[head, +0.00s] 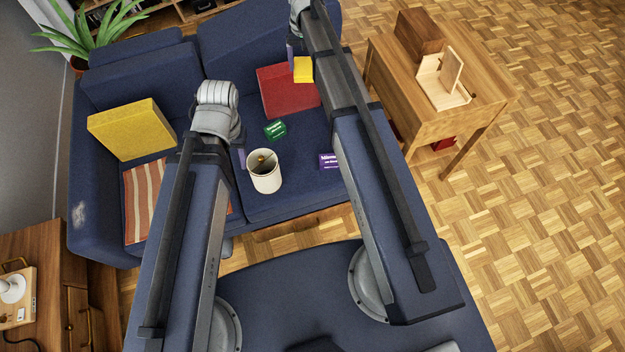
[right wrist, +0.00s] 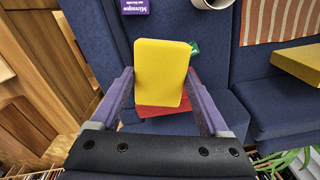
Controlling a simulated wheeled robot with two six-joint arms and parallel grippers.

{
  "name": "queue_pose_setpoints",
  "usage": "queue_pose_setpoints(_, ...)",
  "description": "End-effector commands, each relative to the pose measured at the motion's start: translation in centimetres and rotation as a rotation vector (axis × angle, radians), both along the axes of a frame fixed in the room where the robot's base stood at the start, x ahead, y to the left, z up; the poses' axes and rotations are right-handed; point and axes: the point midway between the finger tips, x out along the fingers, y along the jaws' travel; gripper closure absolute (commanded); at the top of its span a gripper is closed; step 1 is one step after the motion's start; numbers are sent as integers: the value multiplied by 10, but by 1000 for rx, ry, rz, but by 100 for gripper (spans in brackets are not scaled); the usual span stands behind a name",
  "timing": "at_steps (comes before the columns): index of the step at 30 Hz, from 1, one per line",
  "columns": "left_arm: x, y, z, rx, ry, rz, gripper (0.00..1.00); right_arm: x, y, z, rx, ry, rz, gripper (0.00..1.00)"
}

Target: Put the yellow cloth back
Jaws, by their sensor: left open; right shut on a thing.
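The yellow cloth (head: 303,69), a small flat folded block, is held by my right gripper (head: 291,57) above the red cushion on the blue sofa. In the right wrist view the yellow cloth (right wrist: 160,72) sits between the purple fingers of the right gripper (right wrist: 163,88). The arm hides part of this gripper in the head view. My left gripper (head: 240,158) is mostly hidden by its own arm; a purple finger shows beside the white cup-like container. It is open.
On the sofa (head: 225,92) are a red cushion (head: 286,90), a yellow cushion (head: 130,128), a striped cloth (head: 141,202), a green box (head: 275,130), a purple box (head: 328,161) and the white container (head: 265,175). A wooden desk (head: 480,85) stands right. Open parquet floor (head: 550,230) lies beyond.

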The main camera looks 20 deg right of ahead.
Motion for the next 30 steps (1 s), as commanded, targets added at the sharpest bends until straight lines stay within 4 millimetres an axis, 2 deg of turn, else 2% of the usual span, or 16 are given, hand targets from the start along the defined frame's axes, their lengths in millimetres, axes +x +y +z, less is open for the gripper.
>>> queue_pose_setpoints(1,0,0,-32,0,0,0,50,0,0,-32,0,0,0,66)
queue_pose_setpoints(15,0,0,-176,1,0,-3,50,0,0,-176,0,0,0,66)
queue_pose_setpoints(21,0,0,-219,1,0,-4,50,0,0,-219,0,0,0,66)
queue_pose_setpoints(27,0,0,-237,1,0,-5,50,-1,0,-237,0,0,1,66)
queue_pose_setpoints(30,0,0,-249,1,0,-5,50,-11,3,-249,0,0,19,66)
